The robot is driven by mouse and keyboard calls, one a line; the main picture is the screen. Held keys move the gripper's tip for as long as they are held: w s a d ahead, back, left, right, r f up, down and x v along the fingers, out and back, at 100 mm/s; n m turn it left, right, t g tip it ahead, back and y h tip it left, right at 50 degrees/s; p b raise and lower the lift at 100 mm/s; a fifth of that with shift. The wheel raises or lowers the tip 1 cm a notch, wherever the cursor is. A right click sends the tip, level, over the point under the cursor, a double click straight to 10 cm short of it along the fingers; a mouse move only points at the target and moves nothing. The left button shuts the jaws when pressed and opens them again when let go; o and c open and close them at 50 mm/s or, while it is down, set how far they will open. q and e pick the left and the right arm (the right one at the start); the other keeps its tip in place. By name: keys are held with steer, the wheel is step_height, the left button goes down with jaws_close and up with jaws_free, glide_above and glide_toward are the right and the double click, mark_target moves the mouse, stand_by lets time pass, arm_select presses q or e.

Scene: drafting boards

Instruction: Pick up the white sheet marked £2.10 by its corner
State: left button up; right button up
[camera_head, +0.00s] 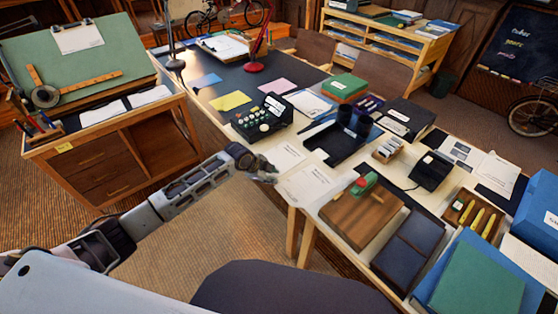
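My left gripper (270,174) is at the near left edge of the table, over or beside two white sheets. One white sheet (284,156) lies just beyond the gripper. Another white sheet (308,184) lies to its right at the table edge, with small print on it. The print is too small to read, so I cannot tell which sheet is marked £2.10. Whether the gripper fingers are open or touch paper is not clear. My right gripper is not in view.
A black keyed machine (262,119) stands behind the sheets. A black tray (337,141) lies to their right, and a wooden board with a green-topped tool (360,212) nearer me. A drafting desk (110,165) stands left. Open floor (195,255) lies before the table.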

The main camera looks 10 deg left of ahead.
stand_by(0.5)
arm_select(q)
jaws_close()
step_height(320, 180, up, 10)
stand_by(0.9)
steer(key=shift+f+p, duration=0.1)
steer(key=shift+p, duration=0.2)
